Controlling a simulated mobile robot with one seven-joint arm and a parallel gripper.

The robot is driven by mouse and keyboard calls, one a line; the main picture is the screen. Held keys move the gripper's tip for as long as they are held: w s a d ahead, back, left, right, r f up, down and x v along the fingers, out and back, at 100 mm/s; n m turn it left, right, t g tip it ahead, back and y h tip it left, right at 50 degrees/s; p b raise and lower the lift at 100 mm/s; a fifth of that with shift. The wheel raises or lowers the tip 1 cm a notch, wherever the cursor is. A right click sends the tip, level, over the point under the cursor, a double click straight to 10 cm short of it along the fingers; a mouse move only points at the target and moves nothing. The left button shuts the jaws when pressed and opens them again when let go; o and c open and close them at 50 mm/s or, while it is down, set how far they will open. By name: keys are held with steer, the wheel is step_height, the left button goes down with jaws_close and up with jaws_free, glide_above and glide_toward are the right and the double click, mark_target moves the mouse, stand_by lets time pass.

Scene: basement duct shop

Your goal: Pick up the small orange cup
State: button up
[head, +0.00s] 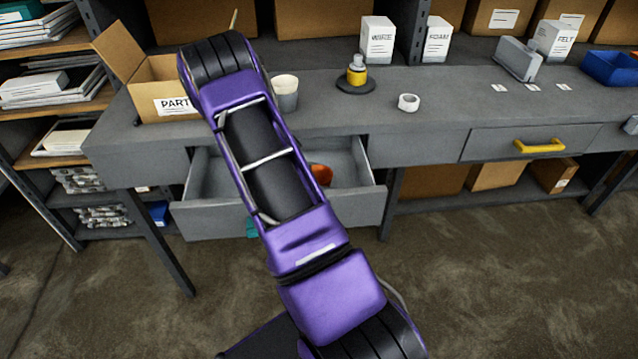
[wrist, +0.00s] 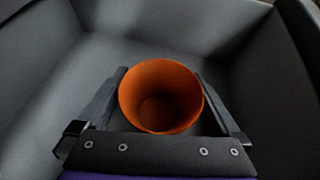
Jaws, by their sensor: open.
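The small orange cup (wrist: 160,97) stands in the grey drawer, with its open mouth towards the wrist camera. In the head view a part of the orange cup (head: 321,174) shows inside the open drawer (head: 350,207), beside my purple arm, which hides the rest. My gripper (wrist: 160,92) is open, with one dark finger on the left and one on the right of the cup. I cannot tell whether the fingers touch it. My gripper is hidden behind my arm in the head view.
On the counter above are an open cardboard box (head: 150,100), a white-grey cup (head: 286,95), a yellow bottle (head: 356,72) on a dark disc and a tape roll (head: 408,102). A second drawer with a yellow handle (head: 540,146) is shut.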

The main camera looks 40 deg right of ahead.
steer(key=shift+s+d+f, duration=0.1)
steer(key=shift+d+f, duration=0.1)
steer(key=shift+d, duration=0.1)
steer(key=c, duration=1.1)
